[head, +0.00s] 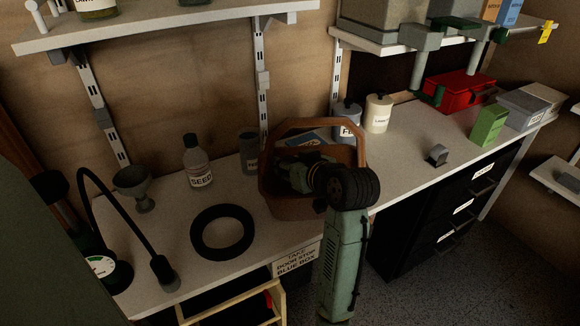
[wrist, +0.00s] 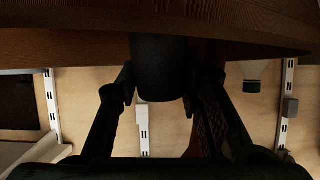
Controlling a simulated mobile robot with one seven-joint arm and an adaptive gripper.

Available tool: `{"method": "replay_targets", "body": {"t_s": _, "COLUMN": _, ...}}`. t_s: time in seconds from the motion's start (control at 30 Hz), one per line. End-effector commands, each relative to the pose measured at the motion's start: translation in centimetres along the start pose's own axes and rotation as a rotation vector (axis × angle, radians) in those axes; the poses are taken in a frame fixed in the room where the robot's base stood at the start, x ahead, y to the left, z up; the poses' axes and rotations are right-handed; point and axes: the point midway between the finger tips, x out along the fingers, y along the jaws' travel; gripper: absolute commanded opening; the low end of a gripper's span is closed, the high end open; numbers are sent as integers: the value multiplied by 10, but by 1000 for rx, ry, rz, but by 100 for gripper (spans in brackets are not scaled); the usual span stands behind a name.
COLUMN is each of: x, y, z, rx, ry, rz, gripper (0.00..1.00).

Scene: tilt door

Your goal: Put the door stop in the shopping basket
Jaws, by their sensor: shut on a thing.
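The shopping basket (head: 290,205) is brown with a tall arched handle and stands on the bench near the middle of the head view. My gripper (head: 291,176) is inside the handle's arch, at the basket's opening, partly hidden by my own wrist. In the wrist view my gripper (wrist: 160,95) is shut on a dark cylindrical thing (wrist: 160,70). It is too dark to tell for sure whether this is the door stop. A brown surface, seemingly the basket, fills the top of that view. A small grey rounded block (head: 438,155) lies on the bench to the right.
A black ring (head: 222,232), a seed bottle (head: 197,163) and a grey funnel-like cup (head: 135,186) stand left of the basket. A cream canister (head: 378,113), red box (head: 460,92) and green box (head: 489,125) stand right. Shelves hang above.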

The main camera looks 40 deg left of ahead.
Motion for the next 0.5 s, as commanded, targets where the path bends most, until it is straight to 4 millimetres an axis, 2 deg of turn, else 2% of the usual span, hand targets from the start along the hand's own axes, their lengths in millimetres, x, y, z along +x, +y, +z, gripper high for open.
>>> {"method": "replay_targets", "body": {"t_s": 0.13, "x": 6, "y": 0, "z": 13, "rx": 0, "ry": 2, "rz": 0, "gripper": 4}}
{"method": "replay_targets", "body": {"t_s": 0.5, "x": 8, "y": 1, "z": 17, "rx": -1, "ry": 3, "rz": 1, "gripper": 4}}
